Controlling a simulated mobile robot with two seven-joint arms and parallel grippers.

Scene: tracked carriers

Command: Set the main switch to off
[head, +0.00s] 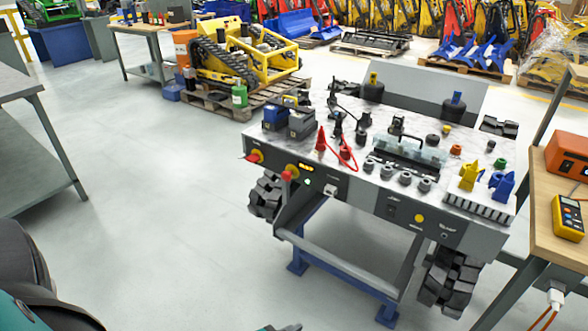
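Labels are too small to read, so I cannot tell which is the main switch. Neither gripper shows clearly. Part of my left arm (35,285) fills the lower left corner, and a grey sliver shows at the bottom edge. Nothing touches the switches.
The carrier's top holds red cable clamps (321,138), blue-and-grey boxes and several knobs. A wooden table (555,240) with a yellow meter (568,217) stands close on the right. A grey table (40,150) is at left. The floor before the panel's left end is clear.

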